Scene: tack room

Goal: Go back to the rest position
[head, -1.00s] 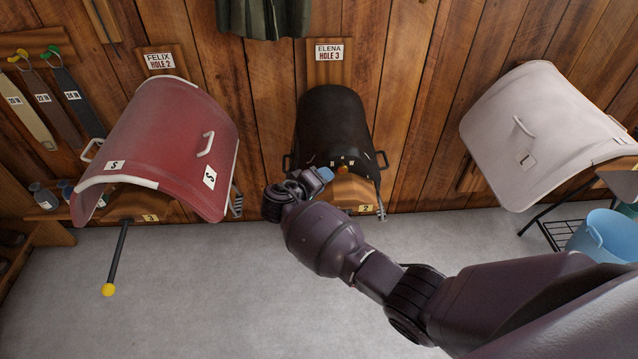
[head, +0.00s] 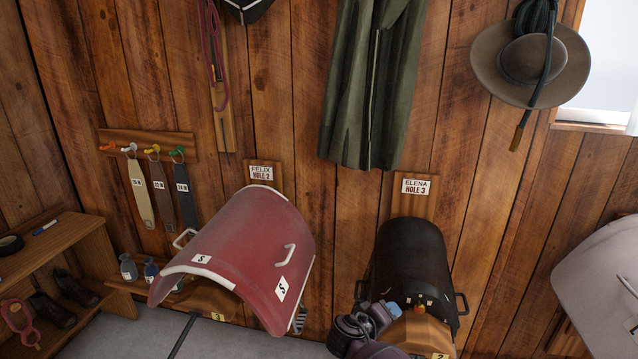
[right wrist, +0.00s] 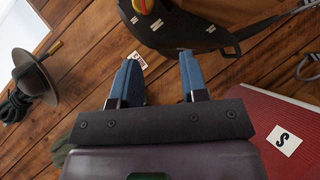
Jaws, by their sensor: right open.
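My right gripper (head: 388,312) is at the lower middle of the head view, in front of the black curved panel (head: 408,256) under the ELENA HOLE 3 sign (head: 416,187). In the right wrist view its two blue fingers (right wrist: 158,70) are apart with nothing between them. The black panel's edge (right wrist: 190,32) shows just beyond the fingertips; I cannot tell the exact gap. My left gripper is not in view.
A red curved panel (head: 240,255) stands left of the black one, and a white one (head: 605,275) at the right edge. A green coat (head: 370,85) and a brown hat (head: 532,60) hang above. A wooden shelf (head: 62,235) stands at left.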

